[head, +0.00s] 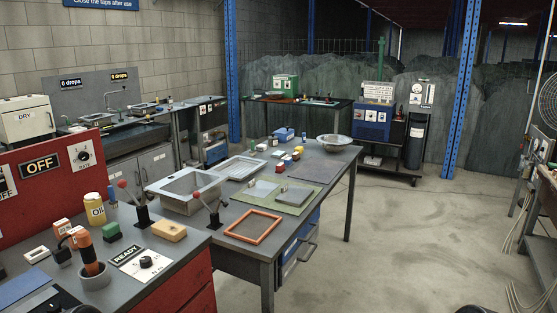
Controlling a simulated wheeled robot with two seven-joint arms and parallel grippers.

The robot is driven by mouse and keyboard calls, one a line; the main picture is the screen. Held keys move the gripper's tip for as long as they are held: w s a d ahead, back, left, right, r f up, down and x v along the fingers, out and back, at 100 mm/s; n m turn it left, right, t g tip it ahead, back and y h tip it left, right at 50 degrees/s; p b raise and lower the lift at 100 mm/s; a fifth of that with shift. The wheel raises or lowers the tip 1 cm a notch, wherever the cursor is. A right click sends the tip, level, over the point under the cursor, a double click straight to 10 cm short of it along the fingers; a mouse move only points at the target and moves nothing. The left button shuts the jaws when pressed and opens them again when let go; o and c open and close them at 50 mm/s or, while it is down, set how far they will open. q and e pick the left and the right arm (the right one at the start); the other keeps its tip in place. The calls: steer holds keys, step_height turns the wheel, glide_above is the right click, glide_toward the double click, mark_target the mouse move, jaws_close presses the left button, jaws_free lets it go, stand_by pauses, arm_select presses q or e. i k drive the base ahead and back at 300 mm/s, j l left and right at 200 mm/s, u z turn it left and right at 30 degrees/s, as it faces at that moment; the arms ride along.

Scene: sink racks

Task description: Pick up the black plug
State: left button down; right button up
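I cannot tell the black plug for certain in the head view; no thing is clearly recognisable as it. Neither of my grippers shows clearly. Only dark rounded shapes, perhaps parts of my arms, cut into the bottom edge at left and right.
A grey table (230,222) in the middle holds a metal basin (184,192), an orange frame (253,225), a green mat (275,205) and a bowl (334,142). A red control panel (45,185) stands behind the near-left bench. The concrete floor (410,240) at right is clear.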

mark_target(62, 256)
steer(key=u, duration=1.35)
steer(key=l+z, duration=0.1)
